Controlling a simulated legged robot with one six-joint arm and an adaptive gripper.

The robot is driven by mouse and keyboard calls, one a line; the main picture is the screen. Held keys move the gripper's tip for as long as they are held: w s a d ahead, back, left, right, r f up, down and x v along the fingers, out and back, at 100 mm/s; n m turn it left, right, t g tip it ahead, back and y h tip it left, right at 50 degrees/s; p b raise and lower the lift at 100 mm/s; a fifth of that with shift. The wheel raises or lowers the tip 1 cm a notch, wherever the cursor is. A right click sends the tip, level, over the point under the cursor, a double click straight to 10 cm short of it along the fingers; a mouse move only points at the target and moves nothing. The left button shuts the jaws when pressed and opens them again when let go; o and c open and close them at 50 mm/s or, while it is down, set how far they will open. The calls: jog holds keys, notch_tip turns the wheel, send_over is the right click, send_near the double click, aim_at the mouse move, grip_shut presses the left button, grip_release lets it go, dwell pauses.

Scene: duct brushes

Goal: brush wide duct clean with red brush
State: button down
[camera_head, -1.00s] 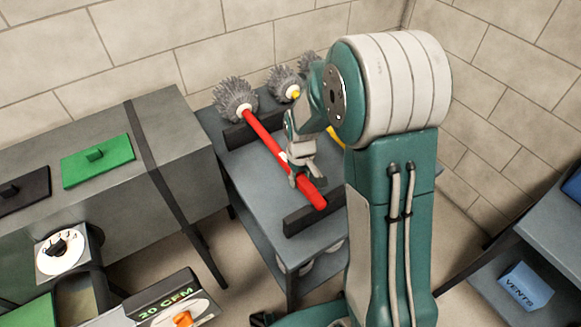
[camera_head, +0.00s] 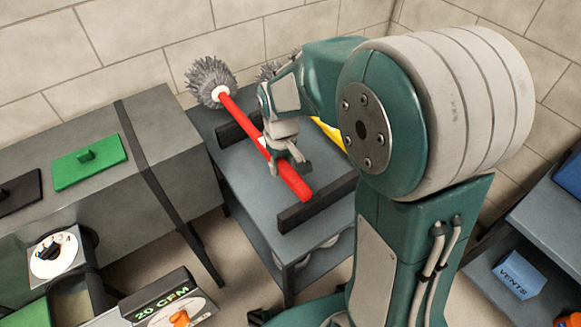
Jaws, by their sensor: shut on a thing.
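The red brush (camera_head: 242,122) has a long red handle and a round grey bristle head. Its head points to the back left and the thick handle end to the front right. My gripper (camera_head: 280,168) is shut on the red handle, nearer its thick end. The brush appears raised over the grey table, tilted with the head higher. A large grey duct (camera_head: 165,165) with a dark band stands at the left; whether it is the wide duct I cannot tell.
The grey table (camera_head: 250,180) carries two dark rests (camera_head: 318,204). A yellow handle (camera_head: 328,133) and another grey brush head lie behind my arm. Green (camera_head: 90,168) and black (camera_head: 18,190) plates sit on the duct. A blue VENTS box (camera_head: 522,274) is on the right shelf.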

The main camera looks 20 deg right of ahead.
jog(key=s+a+r, duration=0.6)
jog(key=r, duration=0.3)
jog(key=shift+a, duration=0.35)
jog(key=shift+f, duration=0.15)
